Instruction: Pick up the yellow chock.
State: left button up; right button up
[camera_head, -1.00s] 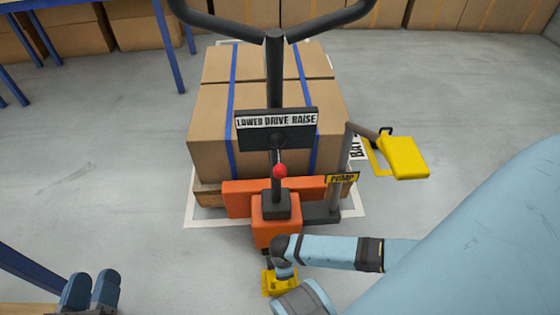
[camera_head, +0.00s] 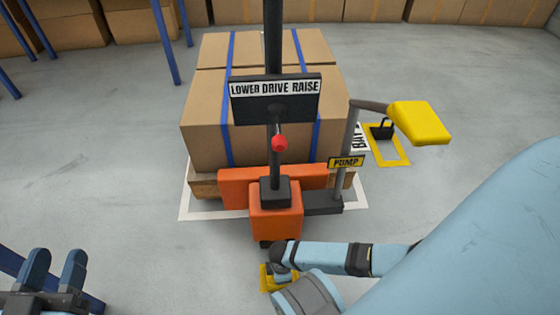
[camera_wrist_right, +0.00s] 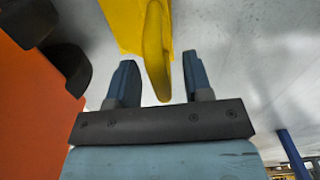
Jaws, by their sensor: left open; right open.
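The yellow chock (camera_head: 266,284) is on the floor at the foot of the orange pallet truck, mostly hidden by my right wrist in the head view. In the right wrist view the chock (camera_wrist_right: 128,22) has an upright yellow part reaching down between my fingers. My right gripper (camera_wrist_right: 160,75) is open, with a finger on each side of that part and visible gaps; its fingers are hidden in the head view. My left gripper (camera_head: 55,268) is open and empty at the lower left.
The orange pallet truck (camera_head: 273,190) carries cardboard boxes (camera_head: 205,120). Its dark tiller post (camera_head: 273,40) rises in front. A yellow pedal (camera_head: 420,122) juts right on the pump lever, near a yellow floor outline (camera_head: 400,156). Blue rack legs (camera_head: 165,45) stand behind left.

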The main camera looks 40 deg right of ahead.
grip_shut()
jog(key=shift+r, duration=0.1)
dwell(0.3)
